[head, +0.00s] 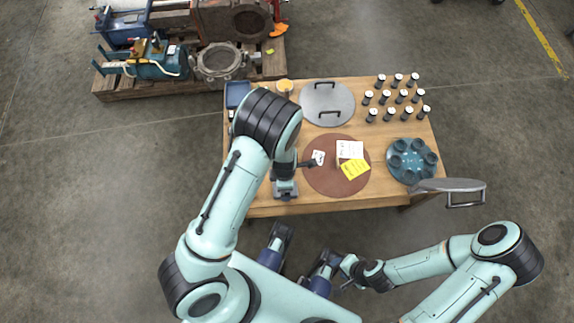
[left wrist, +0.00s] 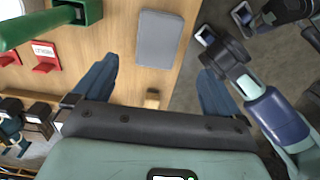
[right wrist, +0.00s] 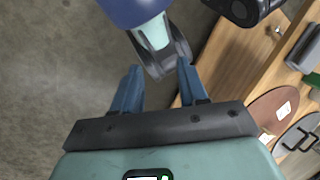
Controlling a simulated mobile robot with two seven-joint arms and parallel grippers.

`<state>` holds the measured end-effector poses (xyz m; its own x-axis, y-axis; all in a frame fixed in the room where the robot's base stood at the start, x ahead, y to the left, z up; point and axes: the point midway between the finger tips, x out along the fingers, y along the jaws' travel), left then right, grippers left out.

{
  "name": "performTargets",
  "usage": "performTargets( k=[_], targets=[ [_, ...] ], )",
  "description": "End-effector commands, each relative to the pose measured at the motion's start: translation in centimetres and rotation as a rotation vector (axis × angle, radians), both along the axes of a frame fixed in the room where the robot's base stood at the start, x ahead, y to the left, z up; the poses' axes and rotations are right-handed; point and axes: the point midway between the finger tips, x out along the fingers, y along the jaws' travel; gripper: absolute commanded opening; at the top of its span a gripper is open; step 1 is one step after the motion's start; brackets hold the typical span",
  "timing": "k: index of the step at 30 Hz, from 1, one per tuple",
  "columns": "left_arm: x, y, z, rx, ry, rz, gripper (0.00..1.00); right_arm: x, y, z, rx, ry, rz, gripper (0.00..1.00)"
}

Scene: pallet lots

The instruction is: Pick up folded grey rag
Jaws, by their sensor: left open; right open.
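The folded grey rag (left wrist: 161,38) lies flat on the wooden table as a grey rounded rectangle near the table edge in the left wrist view. My left gripper (left wrist: 155,78) is open above the table, its two blue fingers apart with nothing between them; the rag lies beyond the fingertips, apart from them. In the head view my left gripper (head: 285,186) is over the table's near left part, and the arm hides much there. My right gripper (right wrist: 159,70) is open and empty, off the table's near side; it also shows in the head view (head: 350,270).
On the table (head: 258,208) are a brown disc (head: 325,184) with paper notes, a metal lid (head: 327,105), several dark white-topped cylinders (head: 390,114) and a teal round holder (head: 412,162). A green object (left wrist: 50,20) is near the left gripper. A loaded pallet (head: 115,90) stands behind.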

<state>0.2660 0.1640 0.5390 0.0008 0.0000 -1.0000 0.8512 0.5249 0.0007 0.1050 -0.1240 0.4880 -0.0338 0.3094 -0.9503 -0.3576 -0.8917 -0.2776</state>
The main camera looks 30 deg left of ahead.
Motion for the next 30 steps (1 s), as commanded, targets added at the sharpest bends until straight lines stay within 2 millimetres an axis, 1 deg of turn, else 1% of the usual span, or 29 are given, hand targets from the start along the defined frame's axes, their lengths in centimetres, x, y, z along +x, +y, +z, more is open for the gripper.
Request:
performTargets(
  k=[1,3,6,11,13,18,21,23,29,30],
  targets=[
    [-0.1,0.0,-1.4,-0.001,0.004,0.001,0.99,0.1,0.0,-0.6,-0.001,-0.005,-0.002,0.43],
    [-0.1,0.1,-2.4,0.001,0.003,0.001,0.99,0.4,-0.1,-0.9,-0.004,-0.014,-0.004,0.43],
    [0.0,0.0,-3.2,-0.001,0.002,0.0,0.99,0.7,-0.2,-1.2,-0.008,-0.023,-0.007,0.43],
    [0.1,0.0,-3.9,0.0,0.0,-0.002,0.99,1.0,-0.3,-1.4,-0.011,-0.03,-0.011,0.43],
    [0.1,0.0,-4.5,-0.001,0.001,-0.003,0.99,1.3,-0.5,-1.8,-0.015,-0.039,-0.014,0.43],
    [0.4,0.2,-7.2,0.0,0.002,-0.002,0.99,2.9,-1.2,-3.2,-0.034,-0.081,-0.031,0.43],
    [0.4,0.1,-8.5,-0.001,0.003,-0.002,0.99,3.6,-1.5,-3.6,-0.043,-0.099,-0.039,0.43],
    [0.5,0.1,-8.7,-0.001,0.001,-0.003,0.99,3.8,-1.6,-3.7,-0.046,-0.105,-0.042,0.43],
    [0.5,0.1,-8.6,-0.001,-0.001,-0.003,0.99,3.8,-1.6,-3.6,-0.046,-0.107,-0.041,0.43],
    [0.5,0.1,-8.6,-0.001,-0.001,-0.003,0.86,3.8,-1.6,-3.6,-0.046,-0.106,-0.041,0.43]
  ],
)
